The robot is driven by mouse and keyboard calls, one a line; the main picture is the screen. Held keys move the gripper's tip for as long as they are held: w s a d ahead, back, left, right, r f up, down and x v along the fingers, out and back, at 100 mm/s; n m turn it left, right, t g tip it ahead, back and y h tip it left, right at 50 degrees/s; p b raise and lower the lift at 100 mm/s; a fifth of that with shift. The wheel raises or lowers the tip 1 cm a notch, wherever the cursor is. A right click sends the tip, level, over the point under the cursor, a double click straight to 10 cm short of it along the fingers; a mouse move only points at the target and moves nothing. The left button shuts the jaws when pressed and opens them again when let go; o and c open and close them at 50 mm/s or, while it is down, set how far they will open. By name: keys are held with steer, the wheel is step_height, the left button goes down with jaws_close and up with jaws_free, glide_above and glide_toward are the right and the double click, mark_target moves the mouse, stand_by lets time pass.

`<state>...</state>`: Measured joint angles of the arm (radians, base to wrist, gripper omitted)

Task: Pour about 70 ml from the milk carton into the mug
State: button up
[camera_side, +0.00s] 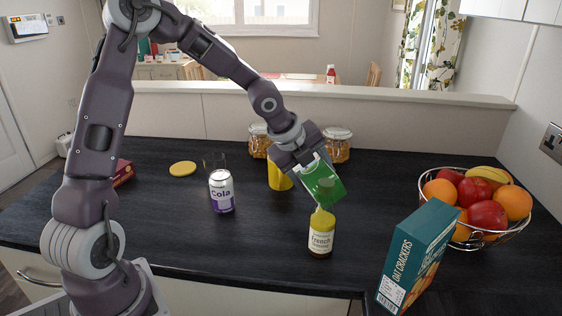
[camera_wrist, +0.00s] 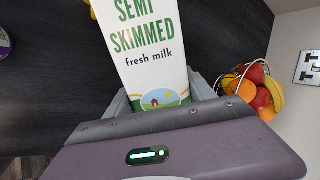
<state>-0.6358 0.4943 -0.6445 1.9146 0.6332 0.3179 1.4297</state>
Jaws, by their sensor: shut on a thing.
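The milk carton (camera_side: 325,188) is in my gripper (camera_side: 306,166), tilted, with a green part facing down and to the right in the side view. The wrist view shows its white face with green lettering (camera_wrist: 145,48) between my fingers; its far end is cut off by the frame. A yellow vessel (camera_side: 279,178), which looks like the mug, stands on the dark counter behind and left of the carton. My gripper partly hides it, and its opening and contents cannot be seen. I see no milk stream.
A French dressing bottle (camera_side: 320,238) stands just below and in front of the carton. An oat crackers box (camera_side: 415,257) and a fruit bowl (camera_side: 518,228) stand right. Two jars (camera_side: 337,146) are behind.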

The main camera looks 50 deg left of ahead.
steer(key=shift+y, duration=0.3)
stand_by(1.7)
